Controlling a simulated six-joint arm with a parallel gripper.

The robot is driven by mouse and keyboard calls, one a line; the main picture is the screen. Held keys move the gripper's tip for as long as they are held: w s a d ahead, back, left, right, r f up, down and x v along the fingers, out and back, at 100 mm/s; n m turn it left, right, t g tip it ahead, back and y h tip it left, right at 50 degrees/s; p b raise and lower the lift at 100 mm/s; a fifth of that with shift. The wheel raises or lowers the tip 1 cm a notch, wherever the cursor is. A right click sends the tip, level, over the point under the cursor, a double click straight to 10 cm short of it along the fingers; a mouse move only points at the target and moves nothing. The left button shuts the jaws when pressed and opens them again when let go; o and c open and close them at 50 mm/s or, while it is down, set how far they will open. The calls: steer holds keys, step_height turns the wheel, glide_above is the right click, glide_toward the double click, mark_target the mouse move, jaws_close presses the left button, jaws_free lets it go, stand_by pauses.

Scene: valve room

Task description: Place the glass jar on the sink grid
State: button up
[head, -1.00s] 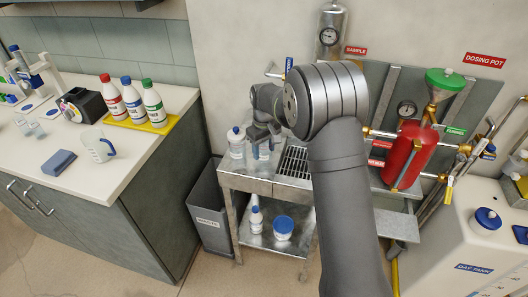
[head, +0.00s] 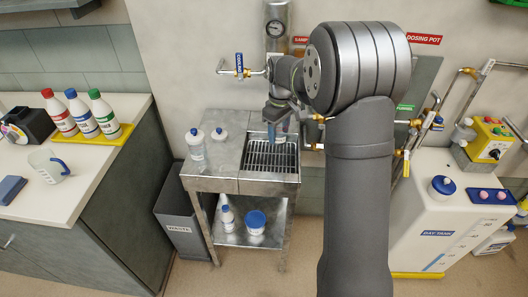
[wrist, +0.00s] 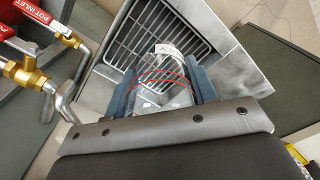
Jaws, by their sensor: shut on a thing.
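The sink grid (head: 272,157) is a dark slatted grate set in the right part of the steel sink stand, and it fills much of the wrist view (wrist: 125,28). My gripper (head: 279,130) is over the grid, pointing down. In the wrist view my gripper (wrist: 160,88) has its two blue-grey fingers on either side of the clear glass jar (wrist: 162,84), shut on it. Red curved lines show across the jar. The grid's slats show beyond the jar. I cannot tell whether the jar's base touches the grid.
A clear bottle with a blue cap (head: 196,150) and another blue-capped container (head: 219,136) stand on the stand's left part. A tap with a blue tag (head: 239,68) is on the wall behind. In the wrist view, brass valves and pipes (wrist: 32,76) are close at left.

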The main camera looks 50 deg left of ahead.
steer(key=w+d+f, duration=0.2)
steer(key=w+d, duration=0.3)
steer(key=w, duration=0.1)
steer(key=s+a+f, duration=0.1)
steer(key=a+f, duration=0.1)
steer(key=a, duration=0.1)
steer(key=s+a+f, duration=0.2)
steer(key=a, duration=0.1)
steer(key=s+a+f, duration=0.1)
steer(key=a+f, duration=0.2)
steer(key=shift+s+a, duration=0.3)
steer(key=shift+a, duration=0.05)
steer(key=shift+a+f, duration=0.1)
steer(key=shift+f, duration=2)
steer(key=shift+f, duration=0.15)
steer(key=o, duration=1.1)
